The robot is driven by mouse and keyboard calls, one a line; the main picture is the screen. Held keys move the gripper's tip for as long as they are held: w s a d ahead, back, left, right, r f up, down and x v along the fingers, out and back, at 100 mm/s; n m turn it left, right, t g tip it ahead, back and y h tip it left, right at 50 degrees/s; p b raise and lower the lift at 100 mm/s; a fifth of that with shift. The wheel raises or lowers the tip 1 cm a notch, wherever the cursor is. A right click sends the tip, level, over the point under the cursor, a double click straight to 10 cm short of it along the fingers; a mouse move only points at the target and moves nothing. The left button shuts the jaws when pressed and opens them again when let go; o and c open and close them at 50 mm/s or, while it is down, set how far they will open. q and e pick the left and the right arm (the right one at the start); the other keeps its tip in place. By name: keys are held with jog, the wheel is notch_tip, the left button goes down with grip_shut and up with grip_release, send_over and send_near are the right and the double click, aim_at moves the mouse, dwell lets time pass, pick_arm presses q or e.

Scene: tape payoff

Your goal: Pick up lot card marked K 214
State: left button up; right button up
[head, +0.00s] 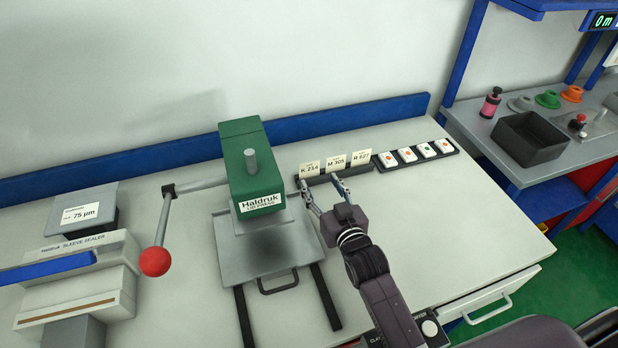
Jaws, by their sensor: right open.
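The K 214 lot card (310,169) is a small cream card standing upright at the left end of a dark rack (354,172) on the workbench. Cards marked M 305 (336,162) and R 627 (361,157) stand to its right in the same rack. My right gripper (320,183) is open and empty at the rack's front. Its left fingertip is just below the K 214 card and its right fingertip is below the M 305 card. I cannot tell whether the fingers touch the rack. My left gripper is not in view.
A green lid press (250,165) with a red-knobbed lever (155,260) stands left of the rack. A tray of white pieces (415,155) lies to the right. A sleeve sealer (80,270) is at far left. The bench right of my arm is clear.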

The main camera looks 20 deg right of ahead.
aim_at(309, 165)
jog(key=shift+w+f, duration=0.15)
jog(key=shift+w, duration=0.35)
jog(key=w+b, duration=0.3)
jog(key=w+f+b, duration=0.1)
jog(key=w+b, duration=0.1)
jog(key=shift+w+a, duration=0.1)
jog(key=shift+w, duration=0.6)
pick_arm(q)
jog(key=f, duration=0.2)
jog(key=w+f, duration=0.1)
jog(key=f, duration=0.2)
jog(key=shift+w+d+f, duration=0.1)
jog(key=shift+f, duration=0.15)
pick_arm(e)
jog(key=shift+r, duration=0.1)
jog(key=c, duration=0.4)
